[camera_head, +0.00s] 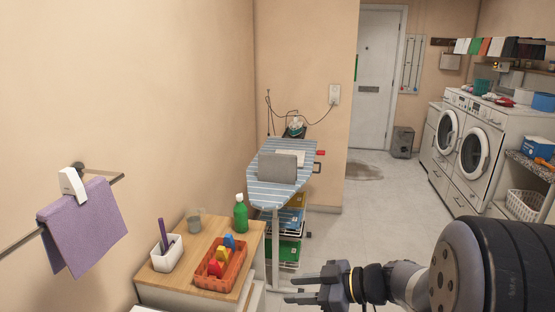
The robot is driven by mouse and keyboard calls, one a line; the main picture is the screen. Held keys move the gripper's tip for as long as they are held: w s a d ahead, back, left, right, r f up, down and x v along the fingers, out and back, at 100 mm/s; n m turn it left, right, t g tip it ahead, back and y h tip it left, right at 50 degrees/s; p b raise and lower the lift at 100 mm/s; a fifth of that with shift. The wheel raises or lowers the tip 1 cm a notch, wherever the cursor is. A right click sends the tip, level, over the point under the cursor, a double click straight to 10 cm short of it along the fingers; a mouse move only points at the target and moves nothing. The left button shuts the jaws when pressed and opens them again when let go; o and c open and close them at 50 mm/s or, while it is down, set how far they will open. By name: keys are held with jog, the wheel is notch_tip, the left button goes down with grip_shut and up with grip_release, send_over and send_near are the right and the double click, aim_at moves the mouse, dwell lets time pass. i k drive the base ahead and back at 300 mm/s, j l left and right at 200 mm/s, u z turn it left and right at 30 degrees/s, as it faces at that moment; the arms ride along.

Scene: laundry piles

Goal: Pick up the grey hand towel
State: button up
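A grey cloth (277,168), which looks like the grey hand towel, lies on the blue-and-white striped ironing board (262,192) in the middle of the view. A paler white cloth (291,157) lies just behind it. My gripper (292,290) is at the bottom centre, in front of the board and well apart from the towel. Its fingers point left, with a gap between them and nothing held.
A wooden-topped cabinet (186,287) stands at the left with an orange tray (220,286), a green bottle (241,213) and a glass. A purple towel (82,228) hangs on a wall rail. An iron (295,125) sits behind the board. Floor right of the board is clear.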

aim_at(282, 169)
jog(key=i+l, duration=0.15)
jog(key=i, duration=0.3)
jog(key=i+l, duration=0.15)
jog(key=i, duration=0.35)
jog(key=i+l, duration=0.2)
jog(key=i, duration=0.25)
jog(key=i+l+u, duration=0.1)
jog(key=i, duration=0.4)
jog(key=i+l, duration=0.25)
jog(key=i, duration=0.2)
jog(key=i+l, duration=0.2)
jog(key=i, duration=0.25)
